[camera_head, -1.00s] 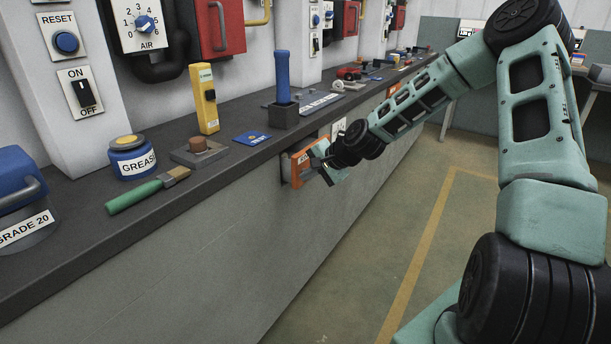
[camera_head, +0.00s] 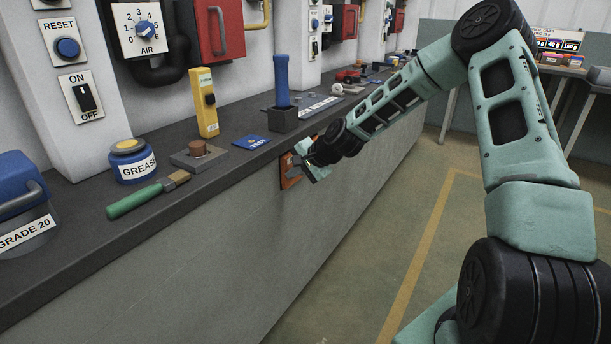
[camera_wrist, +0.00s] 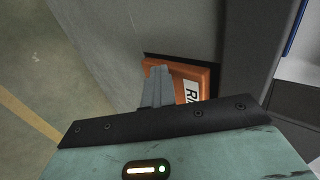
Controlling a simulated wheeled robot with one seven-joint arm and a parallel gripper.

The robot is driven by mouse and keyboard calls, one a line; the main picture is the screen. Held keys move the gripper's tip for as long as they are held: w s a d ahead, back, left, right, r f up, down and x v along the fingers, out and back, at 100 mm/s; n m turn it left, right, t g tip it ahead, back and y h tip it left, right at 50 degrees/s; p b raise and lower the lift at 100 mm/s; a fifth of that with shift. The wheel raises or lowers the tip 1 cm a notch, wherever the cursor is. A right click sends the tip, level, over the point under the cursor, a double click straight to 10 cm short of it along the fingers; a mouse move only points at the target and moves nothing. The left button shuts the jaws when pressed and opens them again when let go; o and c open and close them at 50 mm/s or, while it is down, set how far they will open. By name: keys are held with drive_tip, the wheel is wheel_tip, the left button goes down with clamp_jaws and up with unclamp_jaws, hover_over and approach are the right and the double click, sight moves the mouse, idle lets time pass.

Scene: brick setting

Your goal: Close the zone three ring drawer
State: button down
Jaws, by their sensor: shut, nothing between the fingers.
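The ring drawer is an orange-fronted drawer (camera_head: 290,171) in the front face of the long workbench, just under the countertop. In the head view its front now lies close to the bench face, partly hidden by my gripper (camera_head: 303,160). In the wrist view the orange front (camera_wrist: 205,75) carries a white label, of which only the first letters show. My gripper's fingers (camera_wrist: 157,85) are shut and empty, at the drawer front. Whether a small gap remains behind the front is hard to tell.
The dark countertop (camera_head: 70,207) holds a grease tub (camera_head: 131,160), a green-handled brush (camera_head: 145,198), a yellow control box (camera_head: 206,103) and a blue-handled tool (camera_head: 282,80). The floor (camera_head: 370,235) beside the bench is clear.

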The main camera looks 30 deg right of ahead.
drive_tip(key=shift+w+a+r, duration=0.1)
drive_tip(key=shift+w+r, duration=0.05)
drive_tip(key=shift+w, duration=0.1)
drive_tip(key=p+v, duration=0.3)
drive_tip(key=v, duration=1.4)
drive_tip(key=shift+s+d, duration=0.2)
drive_tip(key=shift+s, duration=0.2)
drive_tip(key=s+a+f+n+g+h, duration=0.15)
drive_tip(key=s+a+n+g, duration=0.25)
drive_tip(key=s+a+n, duration=0.65)
drive_tip(key=s+a+f+n+g, duration=0.25)
drive_tip(key=s+a+g, duration=0.2)
drive_tip(key=a, duration=1.15)
drive_tip(key=s+a+r+n+h, duration=0.15)
drive_tip(key=s+n, duration=0.25)
drive_tip(key=s, duration=0.4)
drive_tip(key=s+a+r+n, duration=0.3)
drive_tip(key=s+n, duration=0.1)
drive_tip(key=s, duration=0.3)
wheel_tip(320, 180, up, 13)
drive_tip(key=p, duration=1.2)
drive_tip(key=shift+w+f, duration=0.2)
drive_tip(key=shift+f, duration=0.05)
